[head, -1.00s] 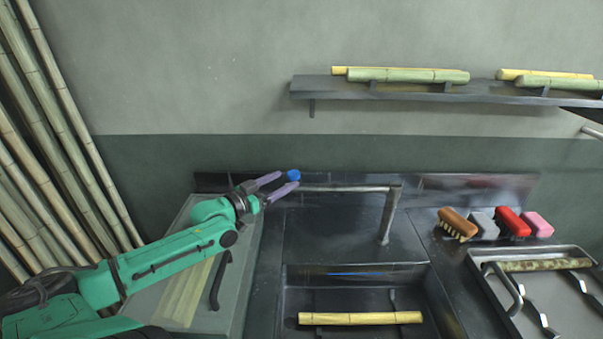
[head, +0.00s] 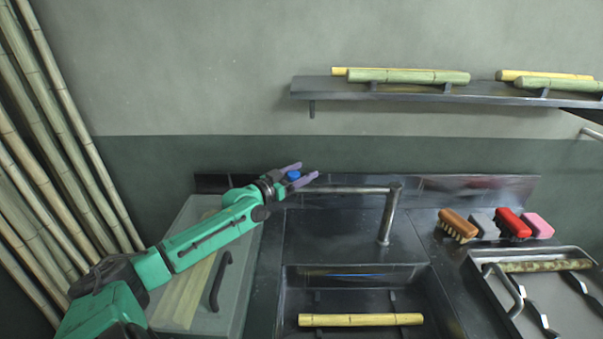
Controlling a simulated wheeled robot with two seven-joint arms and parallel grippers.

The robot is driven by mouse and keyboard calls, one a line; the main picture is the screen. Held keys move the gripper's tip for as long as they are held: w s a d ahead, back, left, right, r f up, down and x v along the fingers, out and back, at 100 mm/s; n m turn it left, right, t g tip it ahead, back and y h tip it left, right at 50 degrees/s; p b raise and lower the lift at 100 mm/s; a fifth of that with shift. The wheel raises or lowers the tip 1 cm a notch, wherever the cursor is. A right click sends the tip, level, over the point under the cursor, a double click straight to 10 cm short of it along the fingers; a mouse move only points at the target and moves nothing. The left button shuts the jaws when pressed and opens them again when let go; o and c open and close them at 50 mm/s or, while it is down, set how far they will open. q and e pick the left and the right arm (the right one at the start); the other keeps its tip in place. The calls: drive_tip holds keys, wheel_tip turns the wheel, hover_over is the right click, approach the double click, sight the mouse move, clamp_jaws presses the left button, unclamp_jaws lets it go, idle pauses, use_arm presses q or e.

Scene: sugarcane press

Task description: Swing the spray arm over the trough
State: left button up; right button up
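The spray arm (head: 345,190) is a grey horizontal pipe on an upright post (head: 388,218) behind the trough. It points left from the post, and a blue end piece (head: 293,175) shows at its left end. The trough (head: 435,300) is a dark sunken basin in front of the post, with a yellow cane piece (head: 360,320) in it. My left gripper (head: 308,172) is at the blue piece, its purple fingers apart on either side of it. I cannot tell whether they touch it. My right gripper is not in view.
A grey board with a dark handle (head: 220,281) lies left of the trough. Several brushes (head: 512,223) and a metal tray (head: 560,310) are at the right. A wall shelf (head: 420,93) holds canes above. Tall canes (head: 60,150) lean at the far left.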

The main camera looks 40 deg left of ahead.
use_arm(q)
clamp_jaws()
idle(1.2)
